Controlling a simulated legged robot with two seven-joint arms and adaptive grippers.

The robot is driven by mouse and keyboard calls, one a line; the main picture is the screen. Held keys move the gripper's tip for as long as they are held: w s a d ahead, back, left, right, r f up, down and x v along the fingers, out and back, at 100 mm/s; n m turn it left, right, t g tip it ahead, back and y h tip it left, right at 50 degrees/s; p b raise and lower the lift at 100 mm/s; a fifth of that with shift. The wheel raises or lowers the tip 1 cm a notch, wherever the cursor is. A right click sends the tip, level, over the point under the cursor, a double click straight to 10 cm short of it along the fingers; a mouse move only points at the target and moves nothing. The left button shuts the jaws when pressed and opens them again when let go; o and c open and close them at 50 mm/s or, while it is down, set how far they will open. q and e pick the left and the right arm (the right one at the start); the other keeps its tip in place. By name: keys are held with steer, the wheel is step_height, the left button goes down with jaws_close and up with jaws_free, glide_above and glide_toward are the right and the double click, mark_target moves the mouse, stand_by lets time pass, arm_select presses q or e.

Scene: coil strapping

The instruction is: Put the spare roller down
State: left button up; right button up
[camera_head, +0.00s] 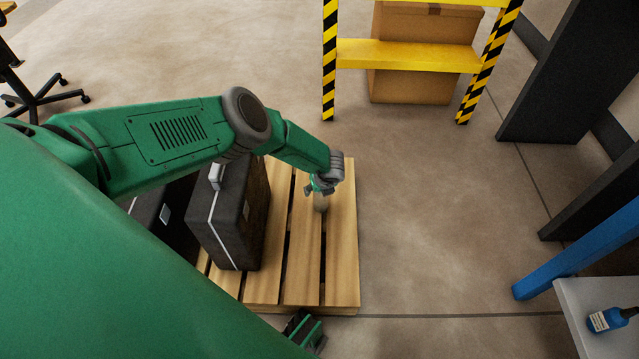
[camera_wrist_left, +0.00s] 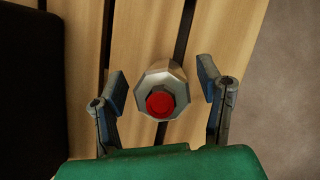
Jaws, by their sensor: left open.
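The spare roller (camera_head: 321,203) is a grey metal piece standing upright on the wooden pallet (camera_head: 345,250). In the left wrist view the roller (camera_wrist_left: 162,85) shows nearly end-on, with a red round end facing the camera. My left gripper (camera_head: 321,187) is above the roller at the pallet's right side. In the left wrist view my left gripper (camera_wrist_left: 163,88) is open, one finger on each side of the roller, with gaps visible between fingers and roller.
A dark case (camera_head: 232,225) stands on the pallet left of the roller, with another dark case (camera_head: 165,215) beside it. A yellow rack (camera_head: 410,55) with a cardboard box (camera_head: 415,85) stands behind. A blue-legged table (camera_head: 590,300) is at right. Floor right of the pallet is clear.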

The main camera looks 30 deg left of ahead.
arm_select(q)
steer(key=p+v, duration=0.8)
steer(key=v, duration=0.4)
steer(key=shift+f, duration=0.1)
